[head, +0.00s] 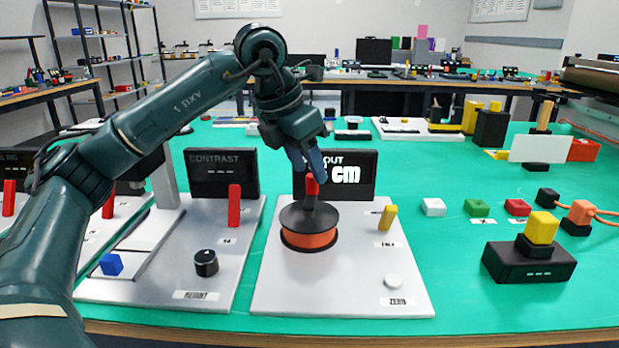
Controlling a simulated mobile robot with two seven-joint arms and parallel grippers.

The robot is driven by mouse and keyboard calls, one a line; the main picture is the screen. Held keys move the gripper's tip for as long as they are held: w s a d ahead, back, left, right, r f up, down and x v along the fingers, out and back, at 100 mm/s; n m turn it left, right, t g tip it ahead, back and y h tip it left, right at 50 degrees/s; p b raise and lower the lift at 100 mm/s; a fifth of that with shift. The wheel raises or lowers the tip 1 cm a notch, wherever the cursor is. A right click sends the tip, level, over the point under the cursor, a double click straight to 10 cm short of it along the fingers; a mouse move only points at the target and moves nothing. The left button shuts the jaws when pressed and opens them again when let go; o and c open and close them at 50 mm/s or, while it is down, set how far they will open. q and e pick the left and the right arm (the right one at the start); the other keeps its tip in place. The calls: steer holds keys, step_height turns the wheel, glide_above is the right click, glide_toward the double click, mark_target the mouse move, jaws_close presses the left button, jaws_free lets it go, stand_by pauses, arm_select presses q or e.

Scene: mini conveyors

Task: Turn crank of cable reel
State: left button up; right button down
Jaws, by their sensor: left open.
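The cable reel (309,237) stands on a light grey board in the middle, a black disc on top and orange cable wound below it. Its crank shows as a red knob (312,184) on a dark stem above the disc. My left gripper (308,170) points down from above with its fingers at the red knob, which is partly hidden by them. The jaws are open; whether they touch the knob I cannot tell. My right gripper is not in view.
The reel's board (345,300) also carries a yellow lever (388,217) and a white button (393,281). A second board on the left holds a black dial (206,263), a red lever (235,205) and a blue cube (111,264). Coloured blocks stand on the right.

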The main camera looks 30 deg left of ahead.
arm_select(q)
steer(key=shift+x, duration=0.85)
jaws_close()
